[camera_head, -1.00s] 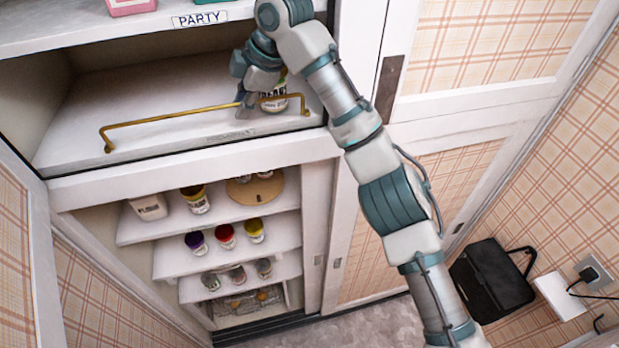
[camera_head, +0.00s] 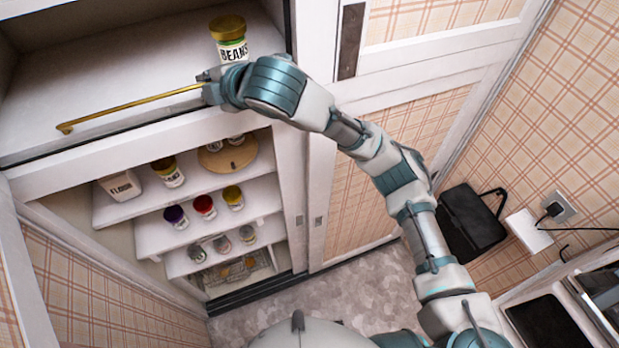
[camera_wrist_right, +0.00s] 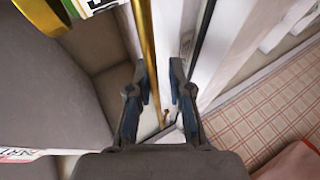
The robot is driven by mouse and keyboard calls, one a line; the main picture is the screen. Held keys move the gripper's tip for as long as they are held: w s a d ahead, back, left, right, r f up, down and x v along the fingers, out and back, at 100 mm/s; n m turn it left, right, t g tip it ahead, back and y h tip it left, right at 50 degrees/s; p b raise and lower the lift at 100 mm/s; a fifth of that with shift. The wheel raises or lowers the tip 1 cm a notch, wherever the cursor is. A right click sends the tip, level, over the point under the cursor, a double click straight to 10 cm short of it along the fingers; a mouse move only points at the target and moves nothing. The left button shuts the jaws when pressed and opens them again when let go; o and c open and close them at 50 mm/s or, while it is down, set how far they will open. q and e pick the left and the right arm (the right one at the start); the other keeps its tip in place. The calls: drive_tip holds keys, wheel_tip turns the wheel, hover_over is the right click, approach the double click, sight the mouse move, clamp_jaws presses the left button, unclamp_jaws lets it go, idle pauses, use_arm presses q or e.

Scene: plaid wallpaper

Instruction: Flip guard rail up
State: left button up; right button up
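The brass guard rail (camera_head: 132,106) runs along the front of the upper white shelf (camera_head: 110,75). In the head view its left end shows near the shelf's front edge, and its right end is hidden behind my right gripper (camera_head: 206,86). In the right wrist view the rail (camera_wrist_right: 147,45) passes between the two fingers of my right gripper (camera_wrist_right: 160,65), close to the left finger. The fingers are apart, with a gap between the rail and the right finger. My left gripper is not in view.
A beans jar (camera_head: 229,45) with a yellow lid stands on the shelf just behind my right gripper. Lower shelves hold a flour container (camera_head: 121,187) and several small jars. The left part of the upper shelf is clear. A black bag (camera_head: 470,222) is at the right wall.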

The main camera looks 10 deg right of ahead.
drive_tip(key=shift+s+d+f+n+t+y, duration=0.1)
drive_tip(key=shift+s+f+n+t+y, duration=0.15)
drive_tip(key=shift+f+t+y, duration=0.2)
drive_tip(key=shift+s+f+n+t+y, duration=0.25)
drive_tip(key=shift+f+t+y, duration=0.1)
drive_tip(key=shift+t, duration=0.2)
drive_tip(key=shift+f+t+y, duration=0.3)
drive_tip(key=shift+t, duration=0.4)
drive_tip(key=s+d+f+n+t+y+b, duration=0.2)
drive_tip(key=s+d+f+b, duration=0.2)
drive_tip(key=s+d+b, duration=0.85)
drive_tip(key=w+d+f+m+h, duration=0.1)
drive_tip(key=w+f+m, duration=0.2)
drive_tip(key=f, duration=0.4)
drive_tip(key=w+d+f+m+g+h, duration=0.1)
drive_tip(key=w+d+f+m+h, duration=0.1)
drive_tip(key=f, duration=0.5)
drive_tip(key=w+d+f+m+h, duration=0.2)
drive_tip(key=w+f+m, duration=0.1)
drive_tip(key=f+m, duration=0.3)
drive_tip(key=shift+w+d+f+m+b, duration=0.15)
drive_tip(key=shift+w+f+m+b, duration=0.15)
drive_tip(key=shift+w+f+b, duration=0.15)
